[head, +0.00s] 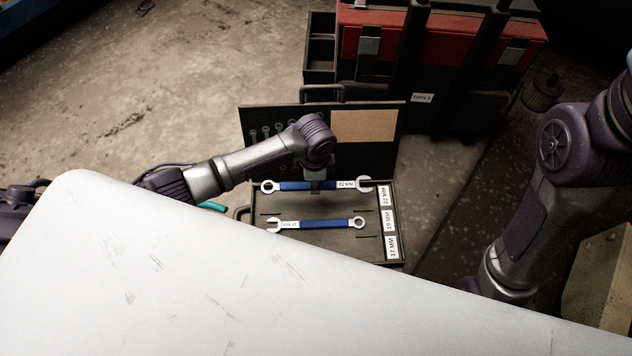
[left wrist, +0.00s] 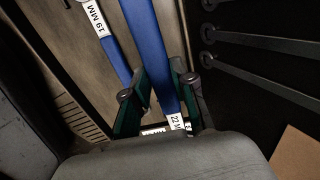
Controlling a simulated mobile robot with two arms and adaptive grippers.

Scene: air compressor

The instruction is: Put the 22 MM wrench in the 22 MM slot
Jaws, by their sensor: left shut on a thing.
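The 22 MM wrench (head: 295,186) has a blue handle and a white 22 MM label. My left gripper (head: 316,187) is shut on its handle. It lies across the upper row of the tool tray, with its labelled end to the right, near the tray's 22 MM slot label (head: 384,195). It looks raised over the tray, but whether any part touches is unclear. In the left wrist view, the fingers (left wrist: 158,88) straddle the blue handle (left wrist: 148,40). The slot under the wrench is largely hidden. My right gripper is out of view.
Another blue wrench (head: 315,225), labelled 19 MM in the left wrist view (left wrist: 96,18), lies in the tray (head: 340,247). The 19 MM and 17 MM slot labels (head: 390,220) follow below. The open lid (head: 365,150) stands behind. A red toolbox (head: 430,45) stands farther back.

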